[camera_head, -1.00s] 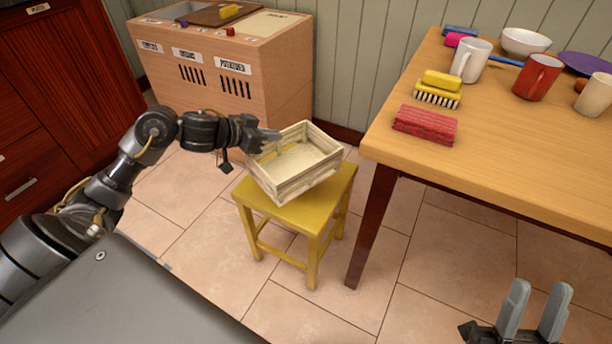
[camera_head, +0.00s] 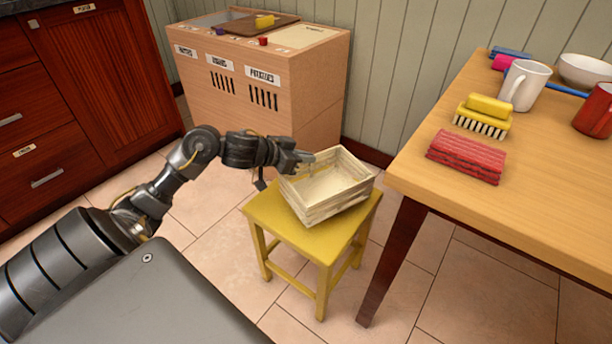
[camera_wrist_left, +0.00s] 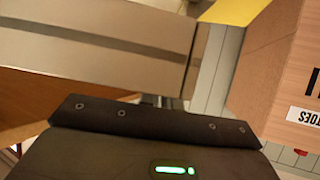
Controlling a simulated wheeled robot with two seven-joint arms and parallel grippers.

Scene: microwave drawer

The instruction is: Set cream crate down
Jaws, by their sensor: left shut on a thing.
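The cream crate (camera_head: 334,207) is a slatted, open-topped wooden box over the yellow stool (camera_head: 268,216) in the head view. It looks slightly tilted, and I cannot tell whether its whole base rests on the seat. My left gripper (camera_head: 303,161) is shut on the crate's left wall near the far corner. In the left wrist view the crate's slats (camera_wrist_left: 100,50) fill the upper left, close to the gripper, whose fingers are mostly hidden. The inside of the crate looks empty. My right gripper is not in view.
A wooden bin cabinet (camera_head: 250,90) stands behind. Red drawers (camera_head: 90,100) are at the left. Tiled floor lies open around the stool.

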